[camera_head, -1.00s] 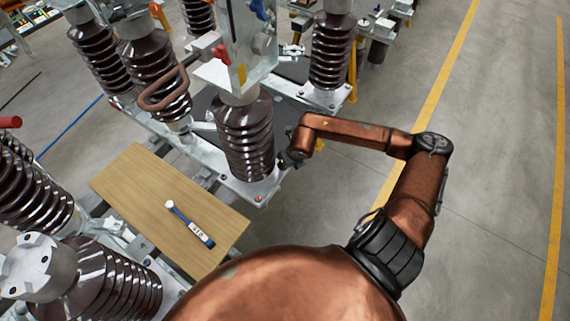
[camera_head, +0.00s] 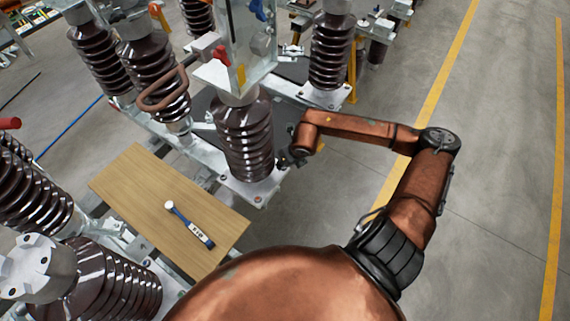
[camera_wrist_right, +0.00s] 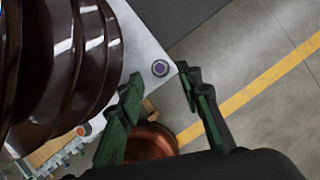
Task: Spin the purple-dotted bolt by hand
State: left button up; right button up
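The purple-dotted bolt (camera_wrist_right: 160,68) sits near the corner of a pale metal plate (camera_wrist_right: 138,42) in the right wrist view. My right gripper (camera_wrist_right: 165,88) is open, its two green-dark fingers apart with nothing between them. In that picture the bolt lies just beyond the fingertips, and I see no contact. In the head view my right gripper (camera_head: 288,160) is small and dark beside the plate's right edge (camera_head: 238,184), at the foot of a brown ribbed insulator (camera_head: 245,140). I cannot make out the purple dot there. My left gripper is not in view.
The insulator's ribs (camera_wrist_right: 75,60) stand close left of the fingers. A second bolt with a reddish dot (camera_head: 258,198) sits at the plate's front corner. The floor right of the plate is clear.

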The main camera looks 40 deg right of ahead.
jog(key=v, duration=0.9)
